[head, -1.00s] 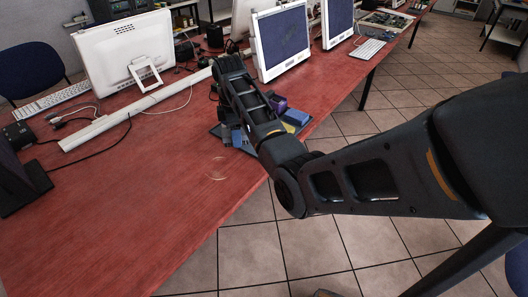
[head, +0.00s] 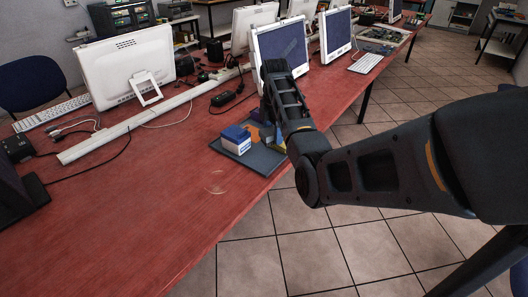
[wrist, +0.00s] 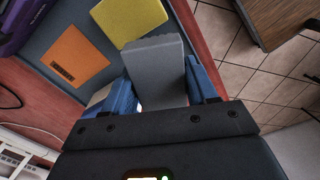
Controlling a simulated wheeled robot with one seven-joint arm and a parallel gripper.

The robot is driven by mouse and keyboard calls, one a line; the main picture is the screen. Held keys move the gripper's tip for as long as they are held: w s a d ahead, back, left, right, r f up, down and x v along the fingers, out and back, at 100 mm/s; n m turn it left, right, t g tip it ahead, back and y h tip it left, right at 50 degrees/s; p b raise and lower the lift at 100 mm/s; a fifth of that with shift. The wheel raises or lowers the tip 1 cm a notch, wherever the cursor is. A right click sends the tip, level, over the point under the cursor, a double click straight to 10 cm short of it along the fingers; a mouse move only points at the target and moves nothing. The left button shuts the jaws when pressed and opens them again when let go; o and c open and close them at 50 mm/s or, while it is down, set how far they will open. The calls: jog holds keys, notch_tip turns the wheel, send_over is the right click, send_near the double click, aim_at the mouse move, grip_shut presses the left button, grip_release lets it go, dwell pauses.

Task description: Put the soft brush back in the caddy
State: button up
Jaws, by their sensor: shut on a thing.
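My gripper (wrist: 157,78) is shut on a grey, block-like thing (wrist: 155,62) held between its two blue fingers in the wrist view. I cannot tell for sure that it is the soft brush; no bristles show. In the head view my gripper (head: 267,131) points down over the dark tray (head: 262,161), largely hidden by my arm. An orange flat square (wrist: 75,56) and a yellow one (wrist: 128,18) lie on the tray in the wrist view. A purple thing (wrist: 24,22) stands at its top left corner. I cannot make out which thing is the caddy.
A blue and white box (head: 236,139) stands on the tray's left part. Monitors (head: 280,47), a black adapter (head: 227,98) and cables lie behind on the red table (head: 130,205). The table's front left is mostly clear. Its front edge drops to the tiled floor (head: 300,240).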

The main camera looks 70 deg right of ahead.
aim_at(264, 141)
jog(key=a+f, duration=0.1)
jog(key=w+a, duration=0.1)
jog(key=a+f, duration=0.1)
jog(key=a, duration=0.1)
jog(key=shift+w+f+p, duration=0.3)
jog(key=shift+f, duration=2)
jog(key=shift+f, duration=0.2)
jog(key=o, duration=1.1)
jog(key=shift+r, duration=0.1)
notch_tip(264, 141, up, 12)
jog(key=shift+r, duration=0.1)
